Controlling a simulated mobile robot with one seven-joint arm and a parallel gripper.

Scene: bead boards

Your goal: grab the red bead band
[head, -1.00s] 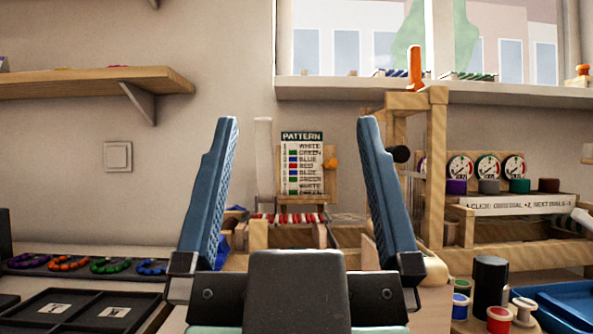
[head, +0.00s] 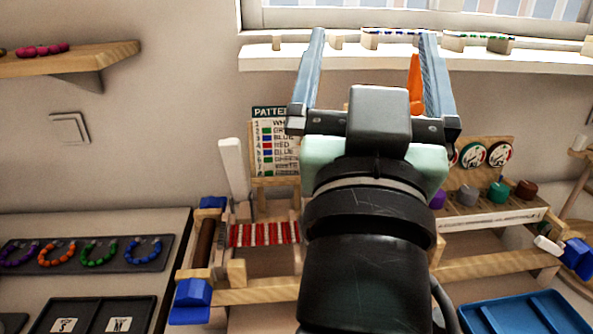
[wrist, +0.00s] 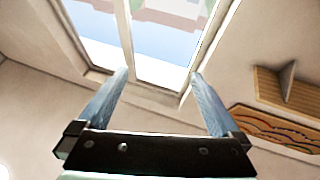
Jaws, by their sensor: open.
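My gripper (head: 373,38) is raised in front of the window sill, fingers pointing up and wide apart, with nothing between them. In the wrist view the gripper (wrist: 159,74) faces the window and upper wall. A pinkish-red beaded piece (head: 42,50) lies on the wall shelf at upper left, far from my gripper. A red-and-white strip (head: 264,234) lies on the wooden loom below and left of my gripper, apart from it. I cannot tell which of these is the red bead band. My arm hides part of the loom.
A dark tray (head: 22,262) at left holds purple, orange, green and blue bead bands. A pattern board (head: 275,148) stands behind the loom. An orange peg (head: 415,84) stands near my right finger. A blue tray (head: 528,315) sits at lower right.

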